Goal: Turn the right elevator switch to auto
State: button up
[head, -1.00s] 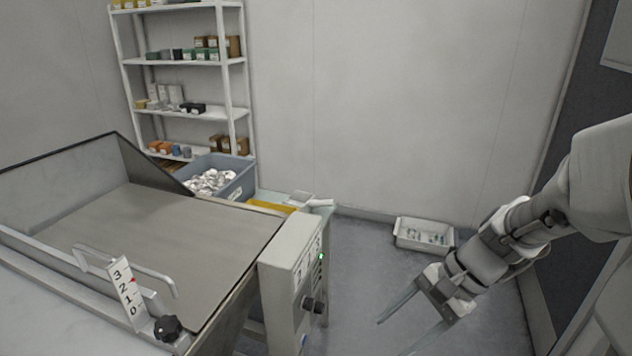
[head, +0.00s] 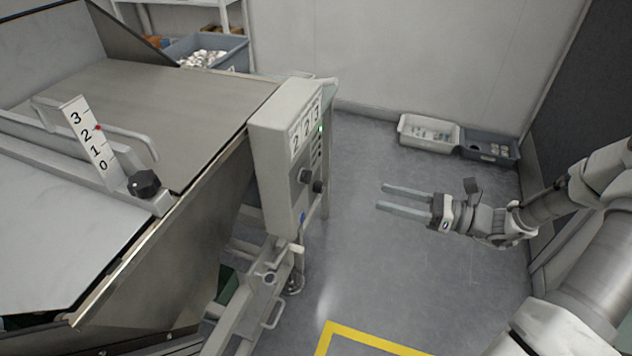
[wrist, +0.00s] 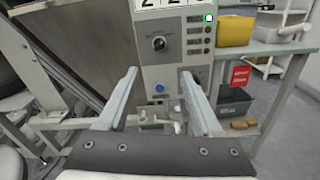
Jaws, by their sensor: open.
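The control box (head: 284,150) stands at the right end of the machine, with a black switch knob (head: 304,176) on its face. In the wrist view the round black knob (wrist: 158,43) sits on the grey panel, with a pale mark on it; the lettering around it is too small to read. My gripper (head: 379,197) is open and empty, its fingers pointing left toward the box, apart from it. In the wrist view my gripper (wrist: 158,76) has its fingers on either side of the panel's lower part, with the knob above and between the tips.
A green lamp (wrist: 208,18) glows in a column of indicators right of the knob. A blue button (wrist: 160,88) is below it. A metal frame (head: 270,290) stands under the box. A white bin (head: 428,133) and a dark bin (head: 490,147) lie by the wall. Floor between is clear.

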aim_at(306, 176)
jog(key=b+x, duration=0.4)
jog(key=x, duration=1.3)
jog(key=shift+a, duration=0.1)
jog(key=shift+c, duration=0.4)
grip_shut()
